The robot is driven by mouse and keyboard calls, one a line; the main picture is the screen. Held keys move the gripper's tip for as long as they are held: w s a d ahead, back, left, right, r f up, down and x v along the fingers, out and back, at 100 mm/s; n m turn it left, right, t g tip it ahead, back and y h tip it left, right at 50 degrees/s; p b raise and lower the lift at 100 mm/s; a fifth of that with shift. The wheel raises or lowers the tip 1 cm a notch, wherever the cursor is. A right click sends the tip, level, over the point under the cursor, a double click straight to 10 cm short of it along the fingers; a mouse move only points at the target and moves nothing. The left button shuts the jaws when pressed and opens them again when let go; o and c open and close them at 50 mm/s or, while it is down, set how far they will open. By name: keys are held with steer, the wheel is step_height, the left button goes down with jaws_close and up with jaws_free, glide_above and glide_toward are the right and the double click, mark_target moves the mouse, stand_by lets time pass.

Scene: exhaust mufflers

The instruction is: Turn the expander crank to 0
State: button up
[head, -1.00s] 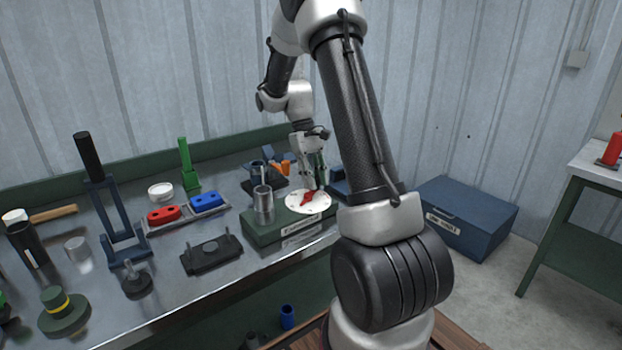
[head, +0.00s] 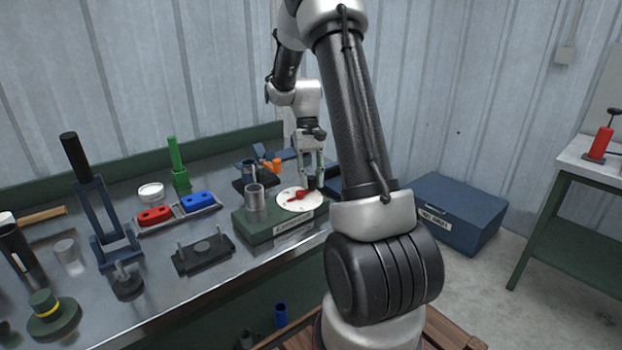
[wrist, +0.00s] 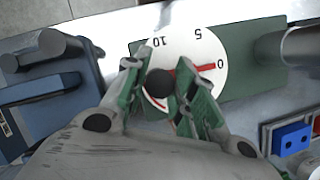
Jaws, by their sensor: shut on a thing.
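The expander is a green block (head: 256,229) on the bench with a steel cylinder (head: 255,203) and a white dial (head: 286,206). The dial (wrist: 207,48) carries the numbers 10, 5 and 0. The red crank (head: 298,196) lies across it; in the wrist view its red pointer (wrist: 202,68) reaches close to the 0. My gripper (head: 312,184) is over the right side of the dial. In the wrist view, my gripper (wrist: 160,88) is shut on the crank's black knob (wrist: 160,82), with a green-padded finger on each side. Fingers hide part of the dial.
A tray with red (head: 155,215) and blue (head: 198,201) blocks lies left of the expander, near a black fixture (head: 203,255). A blue part (wrist: 45,90) stands close beside my gripper in the wrist view. A blue box (head: 455,215) is on the floor.

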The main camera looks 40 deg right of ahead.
steer(key=o, duration=1)
steer(key=shift+o, duration=0.2)
steer(key=v, duration=1.2)
